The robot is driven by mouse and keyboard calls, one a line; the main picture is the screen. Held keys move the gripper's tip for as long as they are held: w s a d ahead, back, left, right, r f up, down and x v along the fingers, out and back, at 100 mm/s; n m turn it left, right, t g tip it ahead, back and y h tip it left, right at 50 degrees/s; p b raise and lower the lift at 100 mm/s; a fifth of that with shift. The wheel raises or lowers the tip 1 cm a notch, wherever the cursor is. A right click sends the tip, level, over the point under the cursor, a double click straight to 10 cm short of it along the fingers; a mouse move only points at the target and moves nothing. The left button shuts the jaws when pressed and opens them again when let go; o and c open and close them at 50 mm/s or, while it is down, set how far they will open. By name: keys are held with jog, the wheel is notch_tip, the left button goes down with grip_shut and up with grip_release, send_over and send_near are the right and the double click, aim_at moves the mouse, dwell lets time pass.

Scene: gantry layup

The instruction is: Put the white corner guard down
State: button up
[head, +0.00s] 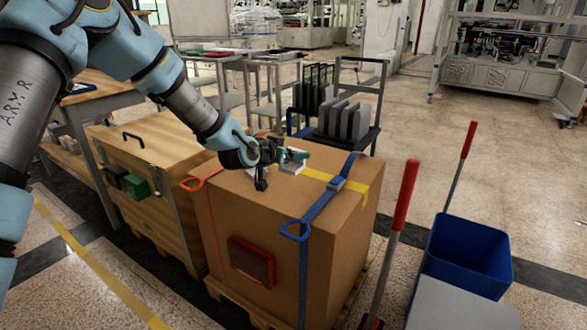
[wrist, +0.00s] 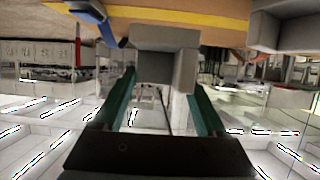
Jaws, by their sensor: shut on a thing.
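The white corner guard (head: 292,168) is at the top of the large cardboard box (head: 230,220), by the near end of the yellow band. My gripper (head: 288,155) reaches in from the left and is shut on it. In the wrist view the guard (wrist: 168,68) looks grey and sits between the teal fingertips (wrist: 160,82). I cannot tell whether the guard touches the box or hangs just above it. My gripper partly hides it in the head view.
A blue strap (head: 325,203) and a yellow band (head: 355,190) cross the box top; an orange hook (head: 201,178) is at its left. A wooden crate (head: 150,165) stands left. A blue bin (head: 467,255) and red-handled tools (head: 403,210) stand right. A rack cart (head: 345,115) is behind.

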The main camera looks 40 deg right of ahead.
aim_at(292, 169)
jog(key=shift+f, duration=2.75)
jog(key=shift+f, duration=0.15)
jog(key=o, duration=1.2)
jog(key=shift+o, duration=0.2)
jog(key=shift+a+r, duration=0.1)
jog(key=shift+r, duration=0.15)
jog(key=v, duration=1.1)
jog(key=shift+s+a, duration=0.2)
jog(key=shift+a, duration=0.2)
